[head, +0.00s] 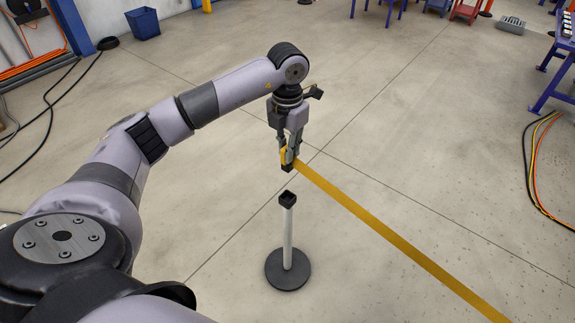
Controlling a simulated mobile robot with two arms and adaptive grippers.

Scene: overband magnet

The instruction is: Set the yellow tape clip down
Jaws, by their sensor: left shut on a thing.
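My left gripper (288,157) points down and is shut on the yellow tape clip (285,156), which shows yellow and black between its fingers. A yellow tape (390,237) runs from the clip down to the lower right, out of the picture. A white post (288,235) with a black square top (287,199) and a round black base (288,269) stands upright on the floor. In the picture the clip is just above the post top, with a gap between them. My right gripper is not in view.
Orange and black cables (538,165) lie on the floor at the right, by a blue table (556,75). A blue bin (143,23) stands at the back left. A black cable (48,105) lies at the left. The floor around the post is clear.

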